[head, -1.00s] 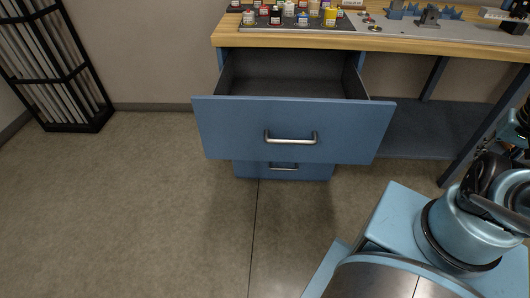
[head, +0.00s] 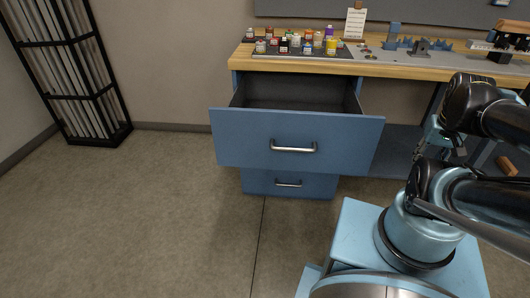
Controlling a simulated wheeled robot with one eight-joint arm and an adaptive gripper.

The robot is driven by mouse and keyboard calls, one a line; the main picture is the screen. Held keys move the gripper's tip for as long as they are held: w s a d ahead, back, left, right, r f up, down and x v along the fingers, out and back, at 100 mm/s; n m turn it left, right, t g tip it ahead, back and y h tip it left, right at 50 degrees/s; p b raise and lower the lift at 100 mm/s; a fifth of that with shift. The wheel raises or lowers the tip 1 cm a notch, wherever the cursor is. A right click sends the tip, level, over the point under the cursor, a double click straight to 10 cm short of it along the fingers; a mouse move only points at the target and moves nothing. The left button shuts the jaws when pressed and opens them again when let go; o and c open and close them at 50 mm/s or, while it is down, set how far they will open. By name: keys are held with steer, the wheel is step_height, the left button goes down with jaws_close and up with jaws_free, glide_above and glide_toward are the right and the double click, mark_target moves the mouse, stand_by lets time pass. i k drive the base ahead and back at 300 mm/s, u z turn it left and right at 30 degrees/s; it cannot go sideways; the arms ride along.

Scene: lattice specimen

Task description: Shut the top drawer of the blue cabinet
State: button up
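The blue cabinet (head: 262,184) stands under the left part of the wooden workbench. Its top drawer (head: 235,138) is pulled far out and its dark inside looks empty. A silver bar handle (head: 293,148) is on its front. The lower drawer, with a smaller handle (head: 288,184), looks shut beneath it. My arm is folded at the right. What appears to be my gripper (head: 433,148) hangs under the black wrist, to the right of the drawer front and apart from it in the picture. Its fingers are too small and dark to read.
The bench top (head: 390,69) holds a dark mat with several small bottles, a small white card (head: 355,23) and blue and grey parts. A black rack (head: 92,95) stands against the wall at the left. The floor (head: 150,215) before the cabinet and to its left is clear.

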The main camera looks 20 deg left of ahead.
mark_target(300, 123)
steer(key=u, duration=2.9)
steer(key=k, duration=1.3)
steer(key=z, duration=0.85)
steer(key=i, duration=1)
steer(key=u, duration=0.05)
